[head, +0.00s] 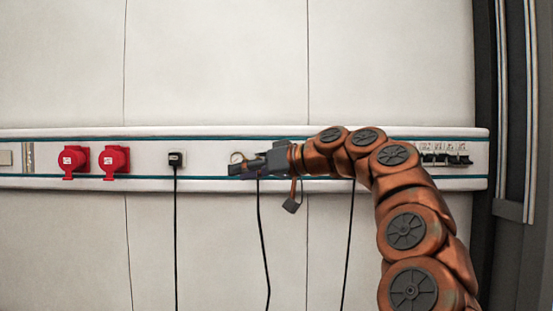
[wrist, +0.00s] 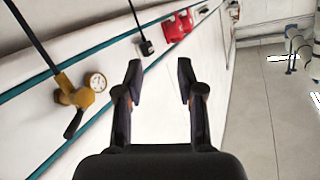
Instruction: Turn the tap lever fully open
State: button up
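The tap has a yellow body (wrist: 76,97) with a round white gauge (wrist: 97,82), and it is fixed to the wall rail at the left of the wrist view. Its dark lever (wrist: 74,123) sticks out from the body toward the lower left. In the head view only the gauge (head: 237,157) shows clearly; my gripper and arm hide most of the tap. My gripper (wrist: 160,82) is open, with nothing between its fingers. In the wrist view the tap lies left of the left finger, apart from it. The gripper also shows in the head view (head: 238,171).
Two red sockets (head: 74,161) (head: 114,161) and a black plug (head: 176,159) with a hanging cable sit on the rail to the left. Several switches (head: 444,155) are at its right end. Other dark cables hang below. The wall above is bare.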

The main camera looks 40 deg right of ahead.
jog(key=s+d+r+m+t+h, duration=0.1)
jog(key=d+r+t+h, duration=0.1)
jog(key=d, duration=0.5)
jog(key=s+d+r+m+t+h, duration=0.1)
jog(key=s+d+t, duration=0.1)
jog(key=d, duration=0.6)
jog(key=p+x, duration=0.1)
jog(key=x, duration=0.7)
jog(key=shift+p, duration=0.3)
jog(key=shift+w+a+r, duration=0.1)
jog(key=shift+a+r, duration=0.05)
grip_shut()
